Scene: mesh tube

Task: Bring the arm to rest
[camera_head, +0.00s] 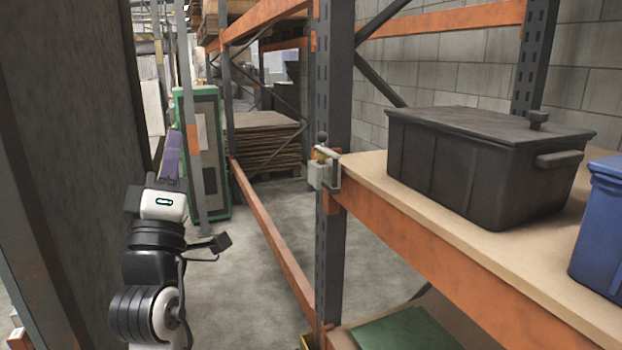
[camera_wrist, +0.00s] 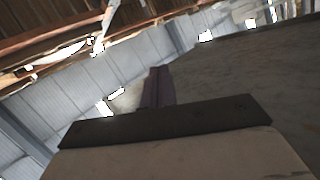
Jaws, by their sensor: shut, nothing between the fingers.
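My arm rises at the lower left of the head view, its black and white links stacked upright beside a large dark wall-like surface. My gripper (camera_head: 172,148) is at the top of the arm, its purple-grey fingers pointing upward. The fingers look closed together, and nothing is seen between them. In the wrist view my gripper (camera_wrist: 158,75) points toward a metal roof with bright lights, past a grey surface on the right. It touches no object that I can see.
The dark surface (camera_head: 75,150) stands close on the left. A shelf rack with an orange beam (camera_head: 450,265) is on the right, holding a black lidded bin (camera_head: 450,175) and a blue bin (camera_head: 602,230). A green-framed cabinet (camera_head: 207,150) stands behind. Floor between is clear.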

